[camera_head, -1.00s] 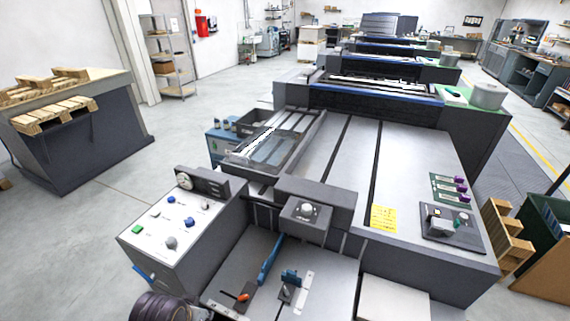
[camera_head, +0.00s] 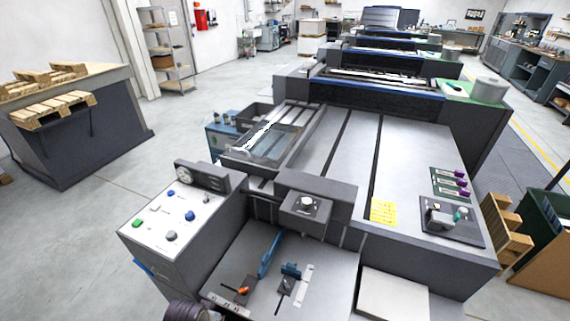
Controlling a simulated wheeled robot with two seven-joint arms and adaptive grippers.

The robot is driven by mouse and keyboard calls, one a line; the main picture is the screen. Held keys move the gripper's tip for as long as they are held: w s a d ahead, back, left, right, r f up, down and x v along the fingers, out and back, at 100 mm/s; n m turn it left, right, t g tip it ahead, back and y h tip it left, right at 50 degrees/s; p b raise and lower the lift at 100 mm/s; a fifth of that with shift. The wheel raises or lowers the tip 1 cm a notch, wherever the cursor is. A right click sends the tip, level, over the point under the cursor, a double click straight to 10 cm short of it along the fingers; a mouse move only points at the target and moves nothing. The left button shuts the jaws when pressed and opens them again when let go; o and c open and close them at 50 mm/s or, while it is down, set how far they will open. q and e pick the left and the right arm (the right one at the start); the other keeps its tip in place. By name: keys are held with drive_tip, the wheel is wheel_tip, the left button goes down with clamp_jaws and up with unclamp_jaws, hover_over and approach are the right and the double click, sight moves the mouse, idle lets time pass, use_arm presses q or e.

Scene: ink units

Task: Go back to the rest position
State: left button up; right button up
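Neither gripper shows in the head view. A dark ribbed part, which looks like a piece of my own arm, shows at the bottom edge left of the middle. I cannot tell which arm it belongs to, and the rest is cut off by the frame. The printing machine (camera_head: 340,175) fills the middle. Its control panel (camera_head: 150,222) with coloured buttons and a dial stands at the front left.
A front tray (camera_head: 235,275) holds a blue lever (camera_head: 270,254) and small fittings. A yellow note (camera_head: 383,210) lies on the machine's top. A desk with wooden pallets (camera_head: 52,109) stands at left. Grey floor (camera_head: 75,255) is clear at the lower left.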

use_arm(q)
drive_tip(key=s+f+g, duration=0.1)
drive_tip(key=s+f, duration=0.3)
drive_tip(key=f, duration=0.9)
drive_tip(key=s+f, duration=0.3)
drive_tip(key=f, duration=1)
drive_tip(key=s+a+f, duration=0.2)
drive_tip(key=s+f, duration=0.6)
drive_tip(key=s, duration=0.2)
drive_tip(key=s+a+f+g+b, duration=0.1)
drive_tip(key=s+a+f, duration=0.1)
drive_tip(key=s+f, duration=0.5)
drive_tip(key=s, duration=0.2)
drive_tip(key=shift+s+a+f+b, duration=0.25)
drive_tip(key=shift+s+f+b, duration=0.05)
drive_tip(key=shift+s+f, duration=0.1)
